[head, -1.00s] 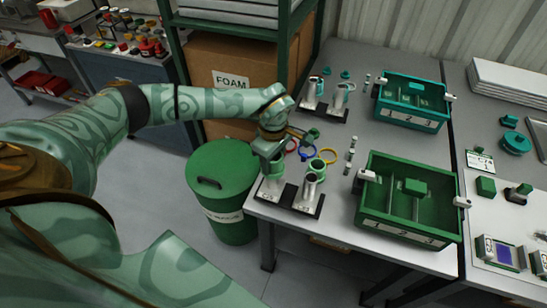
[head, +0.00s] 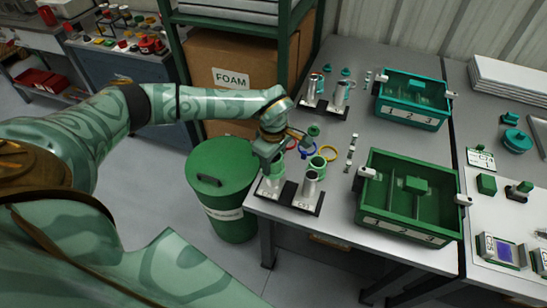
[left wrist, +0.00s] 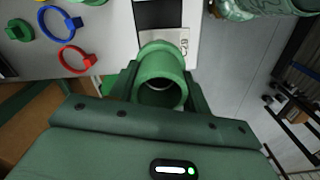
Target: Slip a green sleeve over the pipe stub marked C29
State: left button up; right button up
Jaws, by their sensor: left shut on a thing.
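My left gripper (head: 268,158) is shut on a green sleeve (left wrist: 160,70), a short open tube seen from above in the left wrist view. In the head view the gripper is right over the left pipe stub (head: 270,187) of the near black base (head: 297,203). A light rim shows deep inside the sleeve; I cannot tell whether the sleeve is around the stub. A label plate (left wrist: 183,42) lies beside the sleeve, its marking too small to read surely. My right gripper is not in view.
Another base with two stubs (head: 340,95) is farther back. A green bin (head: 222,172) stands left of the table.

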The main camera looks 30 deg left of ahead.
pick_arm(q)
jog(key=shift+f, duration=0.15)
jog(key=shift+f, duration=0.3)
jog(key=shift+f, duration=0.15)
dwell(0.7)
jog(key=o, duration=1.4)
notch_tip(320, 180, up, 11)
jog(key=p, duration=0.9)
